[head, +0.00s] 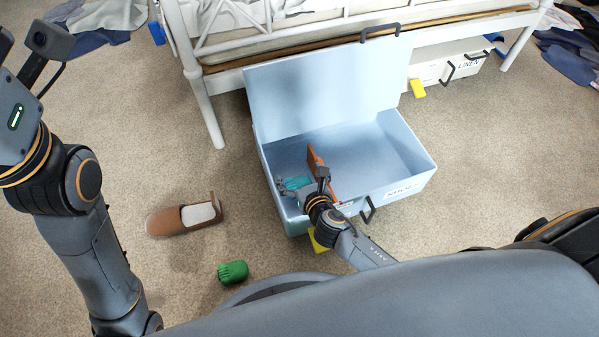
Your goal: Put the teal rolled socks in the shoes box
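The teal rolled socks (297,183) show inside the left end of the open light blue shoes box (405,155), partly covered by my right gripper (288,185). The gripper reaches over the box's front wall into that end, right at the socks. Its fingertips are small and partly hidden, so I cannot tell if they are shut on the socks or only beside them. My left arm stands at the left. Its gripper's fingers are outside the head view.
A brown slipper (168,221) and a green rolled item (233,272) lie on the carpet left of the box. A brown-orange item (318,166) stands inside the box. A white bed frame (205,100) and a linen box (450,65) are behind.

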